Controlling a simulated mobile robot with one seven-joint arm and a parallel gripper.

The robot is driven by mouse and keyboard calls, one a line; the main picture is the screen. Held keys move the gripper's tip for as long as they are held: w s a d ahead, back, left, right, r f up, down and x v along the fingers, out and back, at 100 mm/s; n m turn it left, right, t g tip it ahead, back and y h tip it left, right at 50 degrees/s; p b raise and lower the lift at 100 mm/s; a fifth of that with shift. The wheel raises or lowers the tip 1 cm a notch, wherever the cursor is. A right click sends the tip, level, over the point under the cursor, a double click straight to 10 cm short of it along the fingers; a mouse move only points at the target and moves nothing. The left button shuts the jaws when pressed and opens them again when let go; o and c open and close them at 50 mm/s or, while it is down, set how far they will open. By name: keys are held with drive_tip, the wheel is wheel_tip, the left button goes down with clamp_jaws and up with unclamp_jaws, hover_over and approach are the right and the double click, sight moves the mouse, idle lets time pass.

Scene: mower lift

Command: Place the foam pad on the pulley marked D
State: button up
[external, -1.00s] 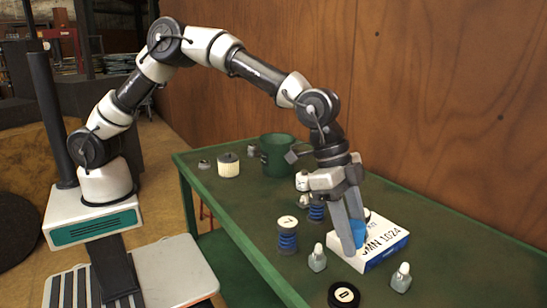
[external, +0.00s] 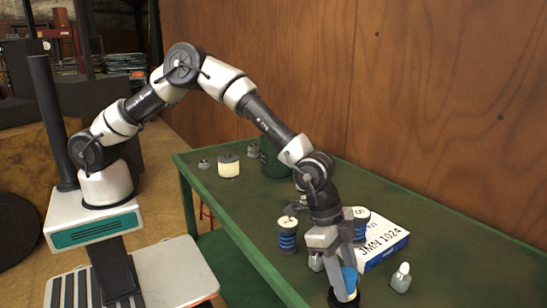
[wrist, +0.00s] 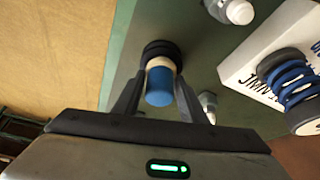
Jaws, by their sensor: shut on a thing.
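My gripper (external: 345,280) is at the front edge of the green table, pointing down. It is shut on the blue foam pad (external: 349,279), a short cylinder with a pale end in the wrist view (wrist: 160,86). The black pulley (external: 343,303) is directly below the fingers, at the bottom of the external view; its D mark is now covered. In the wrist view the black pulley (wrist: 160,47) is just beyond the pad's pale end, lined up with it. I cannot tell whether pad and pulley touch.
A white box (external: 380,240) lettered JMN 1024 lies behind, with a blue-coiled piece (external: 361,224) at it. Another coiled piece (external: 287,236) stands left. Grey bottle-like pieces (external: 401,278) stand nearby. A green pot (external: 272,160) and cream roll (external: 228,165) are farther back.

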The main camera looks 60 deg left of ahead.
drive_tip(key=shift+f, duration=0.1)
drive_tip(key=o, duration=1.1)
drive_tip(key=shift+r, duration=0.25)
drive_tip(key=v, duration=1.2)
drive_tip(key=shift+p, duration=0.4)
